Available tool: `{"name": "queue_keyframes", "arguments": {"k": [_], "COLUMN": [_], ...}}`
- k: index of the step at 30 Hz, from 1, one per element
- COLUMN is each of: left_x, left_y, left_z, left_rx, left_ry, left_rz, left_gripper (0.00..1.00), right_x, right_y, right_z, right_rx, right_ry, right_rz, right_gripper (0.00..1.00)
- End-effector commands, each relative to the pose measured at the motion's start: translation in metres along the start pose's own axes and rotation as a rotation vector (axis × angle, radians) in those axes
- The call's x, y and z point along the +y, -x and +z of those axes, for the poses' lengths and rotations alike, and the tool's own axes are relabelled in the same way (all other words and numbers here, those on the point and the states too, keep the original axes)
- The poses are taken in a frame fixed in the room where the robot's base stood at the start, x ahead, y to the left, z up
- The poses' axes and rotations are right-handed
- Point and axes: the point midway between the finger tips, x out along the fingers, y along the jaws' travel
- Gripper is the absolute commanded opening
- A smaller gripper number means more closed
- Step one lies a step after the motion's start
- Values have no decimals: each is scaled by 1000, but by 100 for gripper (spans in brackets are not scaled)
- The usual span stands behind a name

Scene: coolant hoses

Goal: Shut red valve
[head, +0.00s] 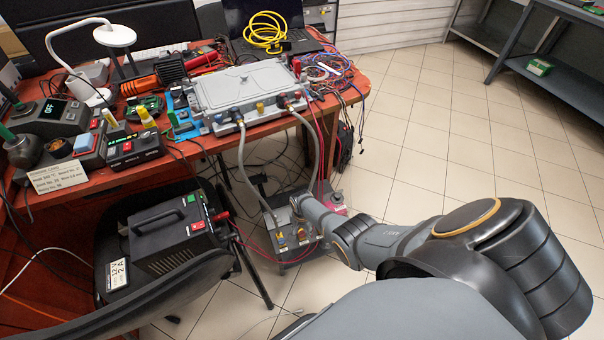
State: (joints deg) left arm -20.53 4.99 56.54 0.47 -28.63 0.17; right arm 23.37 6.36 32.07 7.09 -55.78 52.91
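A grey coolant unit (287,254) stands low on the floor beside the table, with two grey hoses (248,165) running up to the grey metal case on the table. A small red-orange handle (280,240), which looks like the red valve, is on the unit's front face. A yellow handle (302,236) sits to its right. My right gripper (297,208) is at the top of the unit, just above these handles, seen from behind and small. Its fingers are partly hidden, so I cannot tell whether they are open or touching anything. My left gripper is not in view.
The grey case (243,86) lies on the cluttered red table (375,62). A black power supply (170,232) rests on a chair left of the unit. Red and black cables hang around the unit. The tiled floor (470,150) to the right is clear.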

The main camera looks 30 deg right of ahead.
Motion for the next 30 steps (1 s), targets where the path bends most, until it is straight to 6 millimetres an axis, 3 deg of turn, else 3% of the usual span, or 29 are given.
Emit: {"name": "queue_keyframes", "arguments": {"k": [14,20,30], "left_x": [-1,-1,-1], "left_y": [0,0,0], "left_z": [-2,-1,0], "left_rx": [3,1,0], "left_ry": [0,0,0], "left_rz": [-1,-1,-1], "left_gripper": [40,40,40], "right_x": [0,1,0], "right_y": [6,32,99], "right_z": [-1,0,-1], "right_rx": [2,3,2], "right_ry": [1,1,1], "right_rz": [-1,-2,-1], "right_gripper": [47,47,47]}}
